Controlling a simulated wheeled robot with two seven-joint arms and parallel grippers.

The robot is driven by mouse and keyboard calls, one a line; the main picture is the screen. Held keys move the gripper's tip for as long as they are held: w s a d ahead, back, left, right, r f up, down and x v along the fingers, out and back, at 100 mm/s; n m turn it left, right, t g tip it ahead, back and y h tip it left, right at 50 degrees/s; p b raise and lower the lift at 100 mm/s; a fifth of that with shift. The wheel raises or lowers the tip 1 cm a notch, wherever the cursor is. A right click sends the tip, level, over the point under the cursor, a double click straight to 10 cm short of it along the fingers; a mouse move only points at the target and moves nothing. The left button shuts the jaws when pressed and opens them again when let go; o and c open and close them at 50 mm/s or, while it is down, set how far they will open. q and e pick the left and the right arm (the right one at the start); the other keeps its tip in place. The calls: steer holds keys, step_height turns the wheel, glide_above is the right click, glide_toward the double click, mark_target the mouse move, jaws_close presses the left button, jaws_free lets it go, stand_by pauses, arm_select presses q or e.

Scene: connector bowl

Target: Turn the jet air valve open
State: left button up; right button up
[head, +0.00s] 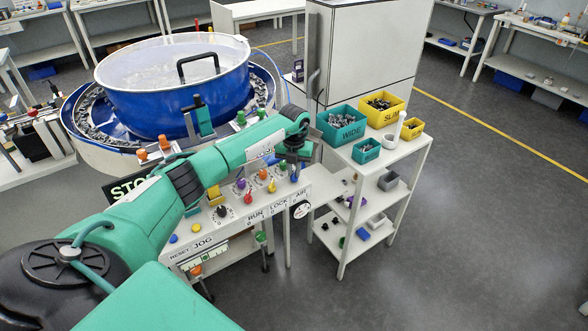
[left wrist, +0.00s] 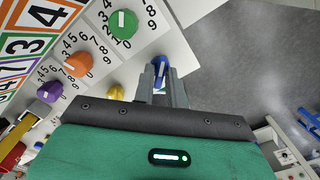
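The jet air valve appears to be the blue lever handle (head: 294,177) above the AIR label at the right end of the control panel (head: 232,207). In the left wrist view the blue handle (left wrist: 160,71) points up the picture, between the far ends of my left gripper's fingers (left wrist: 163,84). My left gripper (head: 291,162) is over the panel's right end in the head view, pointing down. Its fingers are apart, one on each side of the handle; whether they touch it I cannot tell. My right gripper is not in view.
Green (left wrist: 123,23), orange (left wrist: 76,64), purple (left wrist: 50,91) and yellow (left wrist: 116,92) knobs lie near the gripper. A round gauge (head: 301,210) sits below AIR. The blue bowl feeder (head: 180,100) is behind; a shelf cart (head: 385,160) with bins stands right. Floor beyond it is clear.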

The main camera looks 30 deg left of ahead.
arm_select(q)
jaws_close()
